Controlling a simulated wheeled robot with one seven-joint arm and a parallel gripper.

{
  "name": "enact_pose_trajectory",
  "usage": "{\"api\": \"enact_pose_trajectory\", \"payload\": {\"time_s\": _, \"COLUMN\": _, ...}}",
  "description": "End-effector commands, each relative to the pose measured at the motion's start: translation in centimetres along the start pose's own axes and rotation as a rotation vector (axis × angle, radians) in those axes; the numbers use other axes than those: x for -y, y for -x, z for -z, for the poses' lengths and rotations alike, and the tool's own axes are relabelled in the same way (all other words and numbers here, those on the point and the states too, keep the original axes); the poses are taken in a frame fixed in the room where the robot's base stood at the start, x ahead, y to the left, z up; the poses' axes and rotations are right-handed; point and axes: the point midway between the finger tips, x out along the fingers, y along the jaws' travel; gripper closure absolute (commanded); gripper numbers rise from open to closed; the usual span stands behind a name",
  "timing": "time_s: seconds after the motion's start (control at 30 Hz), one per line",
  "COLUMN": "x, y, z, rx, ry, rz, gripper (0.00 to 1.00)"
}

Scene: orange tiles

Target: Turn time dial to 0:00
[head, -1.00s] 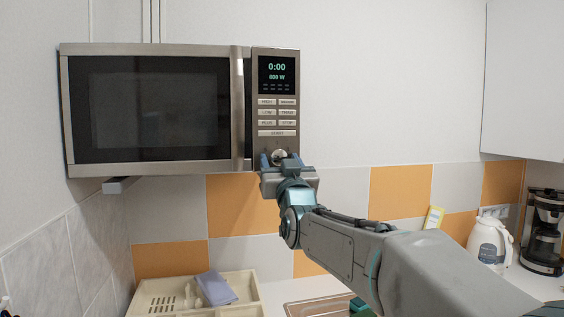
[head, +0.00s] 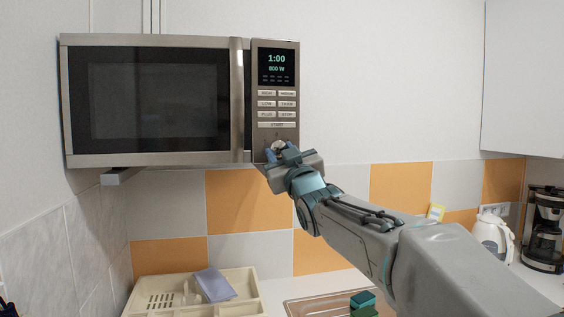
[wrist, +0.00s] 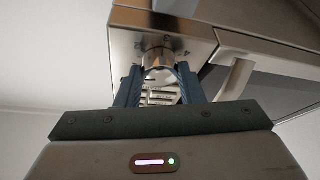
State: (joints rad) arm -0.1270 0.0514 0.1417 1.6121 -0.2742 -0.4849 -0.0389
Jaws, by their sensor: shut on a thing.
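The microwave (head: 150,100) hangs on the wall at the left, its door closed. Its display (head: 276,64) reads 1:00 and 800 W. The time dial (head: 279,146) is a round silver knob at the bottom of the control panel, partly hidden by my gripper in the head view. My gripper (head: 280,153) is shut on the dial and looks tilted there. In the wrist view the dial (wrist: 158,60) sits between the two blue fingers of my gripper (wrist: 158,85), one on each side.
A cream dish tray (head: 150,307) with a purple-blue item (head: 214,285) lies below on the counter. A sink (head: 310,305) with a green sponge-like block (head: 362,300) is to its right. A white kettle (head: 493,238) and a coffee maker (head: 543,230) stand far right.

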Motion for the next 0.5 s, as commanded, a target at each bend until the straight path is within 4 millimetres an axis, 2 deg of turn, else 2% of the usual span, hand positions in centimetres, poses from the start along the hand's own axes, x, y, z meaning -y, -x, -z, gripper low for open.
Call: {"api": "enact_pose_trajectory", "payload": {"time_s": 0.5, "x": -0.67, "y": -0.26, "z": 0.44, "rx": 0.003, "ry": 0.455, "rz": 0.189, "gripper": 0.88}}
